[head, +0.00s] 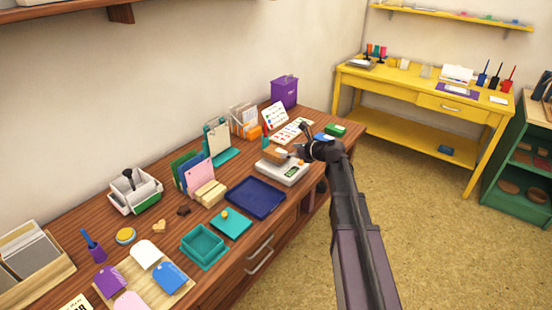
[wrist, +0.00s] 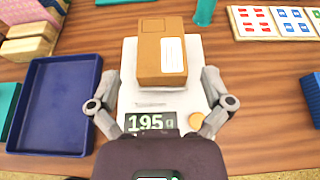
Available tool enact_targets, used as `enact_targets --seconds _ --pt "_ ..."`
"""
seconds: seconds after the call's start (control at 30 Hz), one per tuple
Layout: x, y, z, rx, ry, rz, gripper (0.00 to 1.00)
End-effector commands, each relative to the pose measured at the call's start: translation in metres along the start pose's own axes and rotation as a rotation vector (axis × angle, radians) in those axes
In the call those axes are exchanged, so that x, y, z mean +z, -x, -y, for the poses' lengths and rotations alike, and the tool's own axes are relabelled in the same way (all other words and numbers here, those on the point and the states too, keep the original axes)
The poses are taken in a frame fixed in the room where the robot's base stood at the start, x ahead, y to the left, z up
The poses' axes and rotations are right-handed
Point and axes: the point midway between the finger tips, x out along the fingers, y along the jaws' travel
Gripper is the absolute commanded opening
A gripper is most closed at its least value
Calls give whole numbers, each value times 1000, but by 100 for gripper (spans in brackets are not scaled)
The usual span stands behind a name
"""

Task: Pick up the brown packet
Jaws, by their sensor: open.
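The brown packet (wrist: 162,58) is a small box with a white label on its top. It rests on a white scale (wrist: 130,82) whose display reads 195. In the head view the packet (head: 276,154) is small, on the scale (head: 283,172) near the far end of the desk. My gripper (wrist: 161,85) is open, its two fingers spread to the left and right of the packet's near end. The fingers appear apart from the packet. In the head view my gripper (head: 303,152) is just right of the packet, and its fingertips are hard to make out.
A dark blue tray (wrist: 58,148) lies left of the scale. A small orange disc (wrist: 196,120) sits on the scale's front right. A teal object (wrist: 205,12) and a card of coloured pictures (wrist: 268,23) stand behind on the right. Wooden desk shows between them.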

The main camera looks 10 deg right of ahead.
Motion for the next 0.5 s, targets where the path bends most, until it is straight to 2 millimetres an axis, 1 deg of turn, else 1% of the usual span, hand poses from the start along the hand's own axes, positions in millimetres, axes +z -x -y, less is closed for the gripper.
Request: enact_targets --seconds 0.03,0.2,0.5 --pt "-2 -8 1 1 1 0 100" --pt "-1 -19 1 -1 1 0 100" --pt "0 -20 0 -1 0 0 100"
